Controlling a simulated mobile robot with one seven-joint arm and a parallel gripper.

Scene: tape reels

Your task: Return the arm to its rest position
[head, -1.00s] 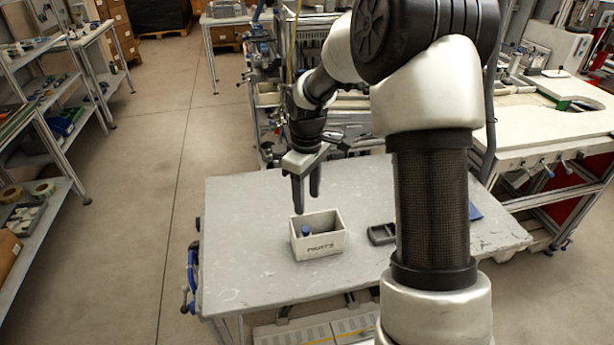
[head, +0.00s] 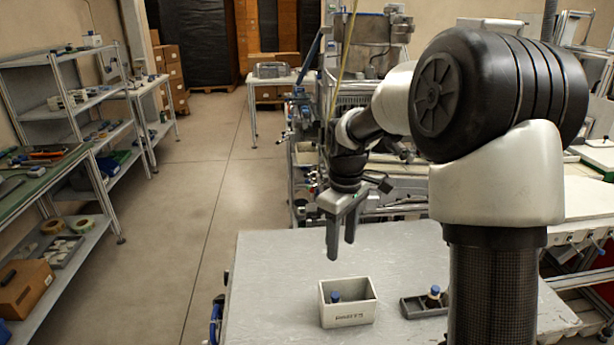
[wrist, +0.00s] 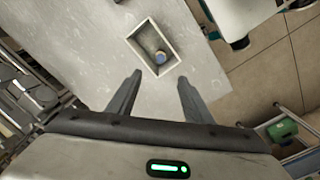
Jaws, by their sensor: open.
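My gripper (head: 342,243) is open and empty, with its fingers pointing down above the grey table. It is above and behind the white parts box (head: 348,312) in the head view, clear of it. A blue-topped item (head: 335,296) stands inside the box. In the wrist view, my gripper (wrist: 155,82) shows its two fingers spread apart, with nothing between them. The box (wrist: 135,42) lies beyond the fingertips there, with the round item (wrist: 160,57) in it. My arm rises on the right side of the head view and hides part of the table.
The grey table (head: 270,270) has free room left of the box. A dark tray (head: 412,308) with a blue-and-white item (head: 434,293) stands to the box's right. A metal rack with equipment (head: 365,100) stands behind the table. Shelves (head: 75,150) line the left; the floor (head: 200,190) between is clear.

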